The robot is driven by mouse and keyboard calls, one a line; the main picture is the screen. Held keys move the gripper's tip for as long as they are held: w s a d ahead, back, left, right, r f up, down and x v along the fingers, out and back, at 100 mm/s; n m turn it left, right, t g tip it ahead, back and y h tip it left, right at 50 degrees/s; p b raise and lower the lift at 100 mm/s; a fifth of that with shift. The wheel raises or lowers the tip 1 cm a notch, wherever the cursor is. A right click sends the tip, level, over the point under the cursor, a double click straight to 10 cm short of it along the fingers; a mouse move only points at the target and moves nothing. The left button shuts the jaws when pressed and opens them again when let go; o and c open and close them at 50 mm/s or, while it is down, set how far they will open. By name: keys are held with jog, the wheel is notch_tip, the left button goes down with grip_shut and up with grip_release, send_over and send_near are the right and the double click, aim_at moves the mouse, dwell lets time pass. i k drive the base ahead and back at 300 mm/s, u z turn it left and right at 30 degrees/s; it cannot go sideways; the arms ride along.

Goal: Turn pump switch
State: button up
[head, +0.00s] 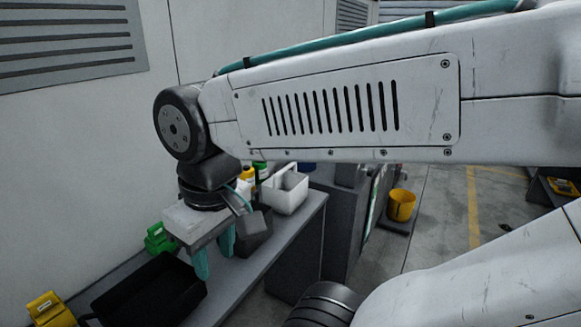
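My gripper (214,254) hangs from the arm's wrist at the left, pointing down over the grey counter (262,252). Its two teal fingers stand apart, with a gap and no object seen between them. A dark grey box-like thing (256,226) shows just right of and behind the fingers; I cannot tell whether they touch it. I cannot make out a pump switch. My arm crosses the upper picture and hides much of the area behind it.
A black tray (128,306) lies on the counter below left of my gripper. A green item (158,239) and a yellow item (49,308) stand by the wall. A white bin (289,192) is farther back. A yellow bucket (401,205) stands right, beside open floor.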

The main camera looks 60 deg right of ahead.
aim_at(369, 172)
jog(key=z, duration=2.1)
jog(key=k, duration=0.5)
jog(key=z, duration=0.55)
jog(key=k, duration=0.75)
jog(key=u, duration=0.55)
jog(key=i, duration=1.75)
jog(key=z, duration=0.3)
